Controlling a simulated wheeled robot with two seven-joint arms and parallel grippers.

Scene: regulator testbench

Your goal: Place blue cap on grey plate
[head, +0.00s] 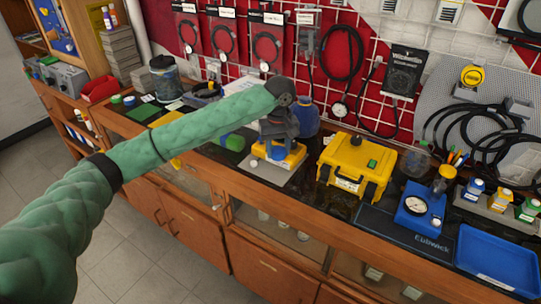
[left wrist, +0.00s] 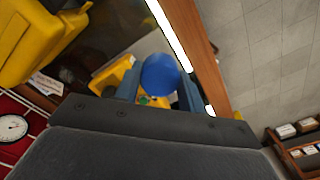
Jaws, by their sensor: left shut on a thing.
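My left gripper (head: 279,132) is over the yellow and blue device on the bench. In the left wrist view the blue cap (left wrist: 160,73) is a round blue disc between the two fingers, and the gripper is shut on it. In the head view the gripper hides the cap. The grey plate (head: 257,172) lies on the bench under and around the yellow and blue device (head: 283,163). The device's yellow parts also show behind the cap in the left wrist view (left wrist: 112,77). I cannot tell the gap between cap and plate. My right gripper is out of view.
A yellow case (head: 353,168) stands close on the right of the plate. A dark blue rounded thing (head: 306,120) is just behind the gripper. A blue gauge box (head: 415,213) and a blue tray (head: 497,262) are farther right. A green cylinder (head: 233,142) lies on the left.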

